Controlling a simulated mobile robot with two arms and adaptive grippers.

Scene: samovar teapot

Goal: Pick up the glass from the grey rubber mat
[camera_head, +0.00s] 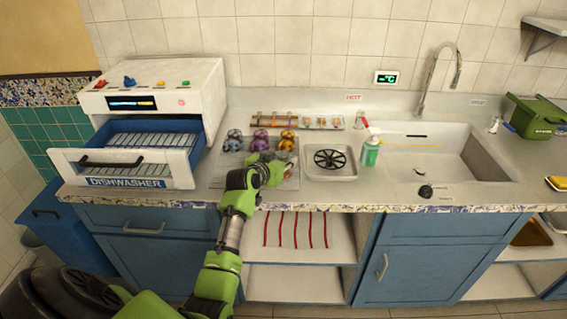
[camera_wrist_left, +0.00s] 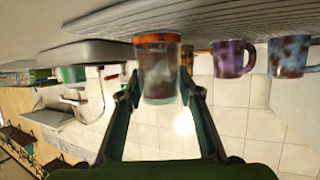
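In the left wrist view, which shows the scene upside down, a clear glass (camera_wrist_left: 159,78) with an orange band stands at the mat. My left gripper (camera_wrist_left: 159,90) has its fingers spread, one on each side of the glass. I cannot tell whether the tips touch it. In the head view my left gripper (camera_head: 268,171) is low over the front of the grey rubber mat (camera_head: 226,178); it hides most or all of the glass there. My right gripper is not in view.
Blue (camera_head: 233,141), purple (camera_head: 260,141) and orange (camera_head: 287,140) patterned mugs stand behind the gripper. An open dishwasher drawer (camera_head: 130,160) is to the left. A drain tray (camera_head: 331,165), a green soap bottle (camera_head: 371,151) and a sink (camera_head: 440,152) are to the right.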

